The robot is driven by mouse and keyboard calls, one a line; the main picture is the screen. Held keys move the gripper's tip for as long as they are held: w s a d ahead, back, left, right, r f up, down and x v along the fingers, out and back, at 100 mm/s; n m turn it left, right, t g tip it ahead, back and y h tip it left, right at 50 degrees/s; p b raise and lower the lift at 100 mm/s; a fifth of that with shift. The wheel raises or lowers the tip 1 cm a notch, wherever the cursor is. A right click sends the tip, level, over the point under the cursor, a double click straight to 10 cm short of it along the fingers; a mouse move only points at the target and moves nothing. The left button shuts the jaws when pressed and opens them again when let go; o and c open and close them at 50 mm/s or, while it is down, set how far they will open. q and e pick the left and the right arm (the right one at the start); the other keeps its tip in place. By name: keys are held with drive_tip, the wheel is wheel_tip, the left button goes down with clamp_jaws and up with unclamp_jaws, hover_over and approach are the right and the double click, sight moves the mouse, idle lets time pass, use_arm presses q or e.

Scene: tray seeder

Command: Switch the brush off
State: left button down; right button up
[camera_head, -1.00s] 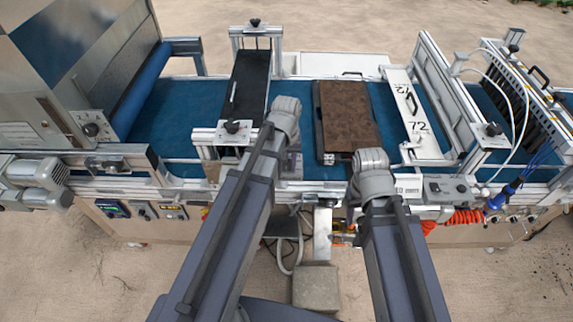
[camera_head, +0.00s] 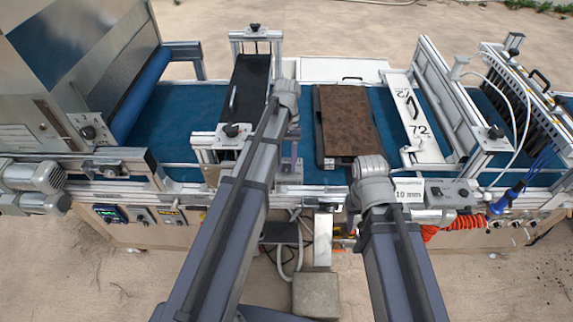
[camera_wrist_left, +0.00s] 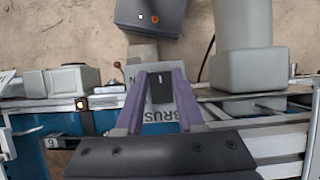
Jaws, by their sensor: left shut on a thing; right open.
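The brush switch (camera_wrist_left: 161,90) is a small black knob with a pale mark, on a light plate lettered "BRUS" in the left wrist view. The two purple fingers of my left gripper (camera_wrist_left: 160,73) stand on either side of it and are shut on it. Any on or off marking is too small or covered to read. My right gripper (camera_head: 370,180) is at the machine's front rail near a "10 mm" label. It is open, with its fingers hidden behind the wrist.
A dark brown filled tray (camera_head: 347,122) lies on the blue belt (camera_head: 180,112). A metal hopper (camera_head: 65,45) stands at the left, and a white "72" bar (camera_head: 415,115) crosses the belt at the right. A dark box (camera_wrist_left: 150,15) is near the fingers.

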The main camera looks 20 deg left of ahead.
sight(287, 164)
use_arm(q)
drive_tip(key=c, duration=0.5)
unclamp_jaws()
drive_tip(key=shift+r, duration=0.15)
drive_tip(key=p+v, duration=0.7)
drive_tip(key=shift+w+r, duration=0.15)
drive_tip(key=shift+r, duration=0.15)
drive_tip(key=shift+f, duration=0.1)
drive_tip(key=s+d+f+m+t+y+b, duration=0.1)
drive_tip(key=s+d+f+m+b, duration=0.1)
drive_tip(key=s+d+f, duration=0.1)
drive_tip(key=s+d+f+m+t+b, duration=0.2)
drive_tip(key=s+d+f+b, duration=0.1)
drive_tip(key=s+d, duration=0.2)
drive_tip(key=s+d+f+m+t+y+b, duration=0.1)
drive_tip(key=s+d+f+m+b, duration=0.1)
drive_tip(key=s+d, duration=0.3)
drive_tip(key=shift+s+d+f+m+t+y, duration=0.15)
drive_tip(key=shift+s+f+m, duration=0.15)
drive_tip(key=shift+s, duration=0.5)
drive_tip(key=shift+s+a+f+m+t+y, duration=0.1)
drive_tip(key=shift+s+f+m+t+y, duration=0.15)
drive_tip(key=shift+s, duration=0.55)
